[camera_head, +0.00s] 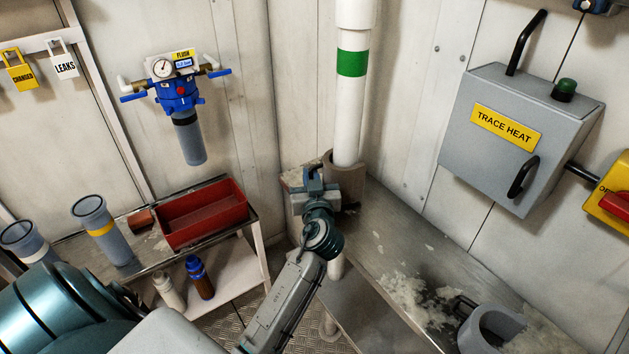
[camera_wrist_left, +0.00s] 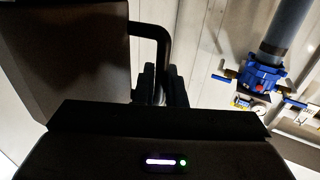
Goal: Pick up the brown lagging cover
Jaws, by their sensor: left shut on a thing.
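The brown lagging cover (camera_head: 351,188) stands upright at the foot of the white pipe (camera_head: 350,105) with the green band, partly behind my gripper. The pipe comes down into or just behind its top; I cannot tell which. My left gripper (camera_head: 320,186) is at the cover's left front side, shut on its handle. In the left wrist view the cover (camera_wrist_left: 75,50) fills the upper left, and its black bent handle (camera_wrist_left: 152,32) runs down between my left gripper's dark fingers (camera_wrist_left: 160,85). My right gripper is not in view.
A metal bench (camera_head: 385,240) carries white debris and a grey cover (camera_head: 492,325) with a black handle. A grey trace heat box (camera_head: 515,140) juts from the right wall. A red tray (camera_head: 203,216) and grey cups stand on the left shelf. A blue filter unit (camera_head: 178,95) hangs above.

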